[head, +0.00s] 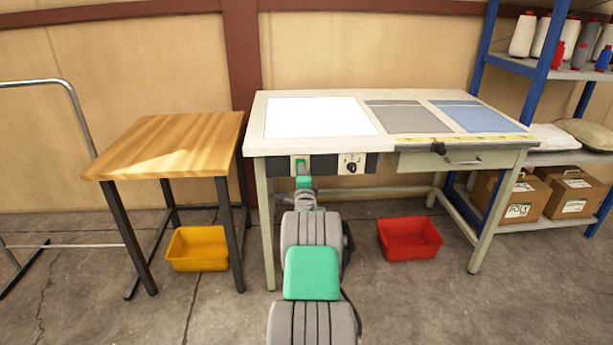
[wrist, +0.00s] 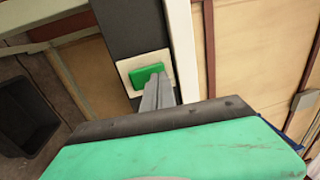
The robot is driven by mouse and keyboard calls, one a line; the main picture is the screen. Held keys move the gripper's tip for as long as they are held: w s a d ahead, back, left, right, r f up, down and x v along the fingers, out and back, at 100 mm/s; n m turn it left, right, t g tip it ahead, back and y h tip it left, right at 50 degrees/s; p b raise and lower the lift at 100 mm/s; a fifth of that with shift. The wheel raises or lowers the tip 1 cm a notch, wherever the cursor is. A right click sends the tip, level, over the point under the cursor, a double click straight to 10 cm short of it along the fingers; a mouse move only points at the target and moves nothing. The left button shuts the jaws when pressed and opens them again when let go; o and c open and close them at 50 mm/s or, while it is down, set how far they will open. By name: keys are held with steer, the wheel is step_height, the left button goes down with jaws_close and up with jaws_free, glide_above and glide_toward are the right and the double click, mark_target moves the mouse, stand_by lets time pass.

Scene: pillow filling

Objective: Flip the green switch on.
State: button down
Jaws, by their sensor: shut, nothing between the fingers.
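The green switch (wrist: 148,74) sits on a cream plate (wrist: 131,68) on the dark panel under the worktable's top. In the head view the switch (head: 301,164) shows at the left end of the table's front, just above my gripper. My gripper (head: 302,178) reaches toward it from the front and covers part of the plate. In the wrist view its fingers (wrist: 158,86) are shut and empty. Their tips overlap the lower edge of the switch. I cannot tell whether they touch it.
A dial plate (head: 351,164) is right of the switch on the same panel. A wooden side table (head: 170,140) stands at the left, with a yellow bin (head: 198,249) below. A red bin (head: 409,239) lies under the worktable (head: 420,92). Shelving (head: 560,72) stands at the right.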

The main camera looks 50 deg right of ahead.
steer(key=s+a+r+p, duration=0.2)
steer(key=s+a, duration=0.7)
steer(key=shift+s+r, duration=0.2)
steer(key=shift+r, duration=0.1)
